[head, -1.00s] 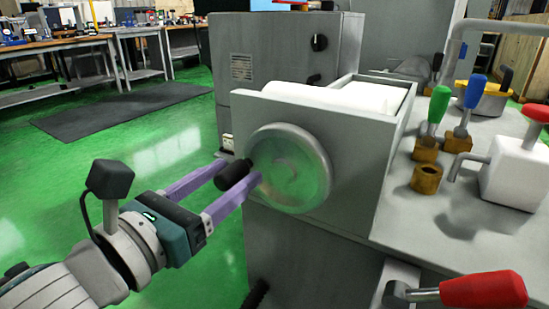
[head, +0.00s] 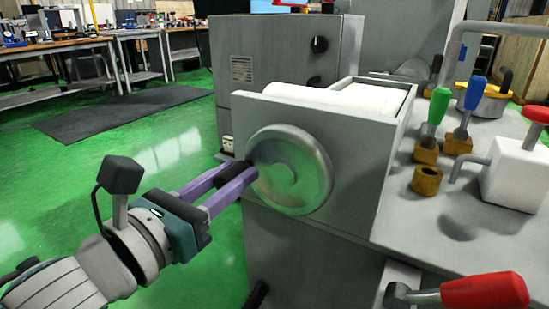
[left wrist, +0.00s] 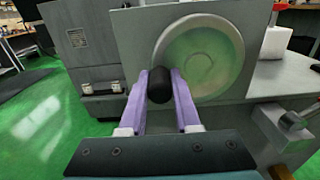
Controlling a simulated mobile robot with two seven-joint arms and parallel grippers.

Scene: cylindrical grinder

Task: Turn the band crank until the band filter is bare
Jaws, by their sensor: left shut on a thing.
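The band crank is a round grey metal wheel (head: 290,170) on the front of the grey filter box, with a black knob (head: 237,169) at its left edge. My left gripper (head: 240,178) has its purple fingers on either side of the knob and is shut on it. In the left wrist view the knob (left wrist: 160,84) sits between the two fingertips, with the wheel (left wrist: 203,58) behind it. White band material (head: 365,97) shows in the open top of the box. The inside of the box below it is hidden. My right gripper is not in view.
On the grey top at right stand levers with green (head: 438,104) and blue (head: 475,92) handles, brass blocks and a white block (head: 515,175). A red-handled lever (head: 484,291) juts out at lower right. Open green floor (head: 100,180) lies to the left.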

